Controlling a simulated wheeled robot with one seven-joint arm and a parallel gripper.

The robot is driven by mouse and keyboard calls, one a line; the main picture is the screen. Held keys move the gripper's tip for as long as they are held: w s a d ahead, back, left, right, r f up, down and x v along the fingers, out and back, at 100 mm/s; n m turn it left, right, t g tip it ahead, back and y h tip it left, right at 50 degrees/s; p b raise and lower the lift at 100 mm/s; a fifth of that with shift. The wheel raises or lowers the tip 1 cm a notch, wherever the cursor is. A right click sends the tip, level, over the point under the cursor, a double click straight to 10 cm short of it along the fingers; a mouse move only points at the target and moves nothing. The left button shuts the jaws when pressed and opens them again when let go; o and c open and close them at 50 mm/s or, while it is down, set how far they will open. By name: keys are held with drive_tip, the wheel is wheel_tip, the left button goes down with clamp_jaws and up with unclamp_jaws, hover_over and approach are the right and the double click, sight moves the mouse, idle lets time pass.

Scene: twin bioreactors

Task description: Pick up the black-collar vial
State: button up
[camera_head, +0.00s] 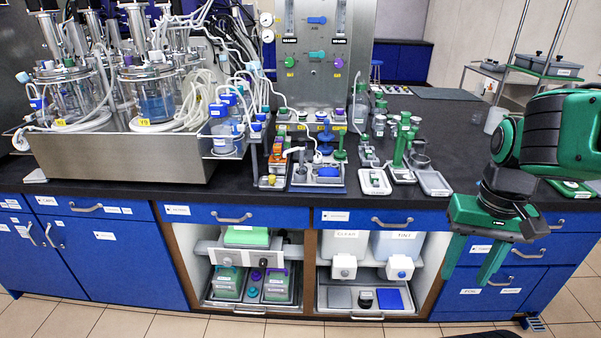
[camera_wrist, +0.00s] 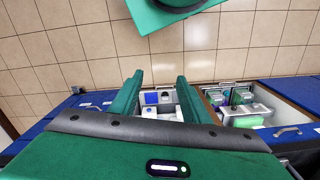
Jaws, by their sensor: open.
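A small dark, black-topped item (camera_head: 365,299) stands in the low pull-out tray of the right open cabinet bay. It sits between a grey square pad (camera_head: 340,298) and a blue square pad (camera_head: 390,299). It may be the black-collar vial, but it is too small to be sure. My gripper (camera_head: 463,281) is open and empty, fingers pointing down, in front of the blue drawers to the right of that bay. In the wrist view the tray with the blue pad (camera_wrist: 151,98) shows beyond and between my open fingers (camera_wrist: 160,77).
Two white containers (camera_head: 344,244) with dispensers stand on the shelf above the tray. The left bay holds green-lidded boxes (camera_head: 228,282). The black worktop (camera_head: 455,130) carries bioreactors (camera_head: 155,92), racks and small stands. The tiled floor (camera_wrist: 230,40) in front looks clear.

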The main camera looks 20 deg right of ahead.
drive_tip(key=w+f+n+t+h, duration=0.1)
drive_tip(key=w+n+t, duration=0.15)
drive_tip(key=w, duration=0.35)
drive_tip(key=w+f+n+t, duration=0.1)
drive_tip(key=w+n, duration=0.2)
drive_tip(key=w, duration=0.3)
drive_tip(key=n+t+y, duration=0.4)
drive_tip(key=n+t, duration=0.5)
drive_tip(key=t, duration=0.1)
approach(305, 170)
drive_tip(key=shift+x, duration=4.45)
clamp_jaws()
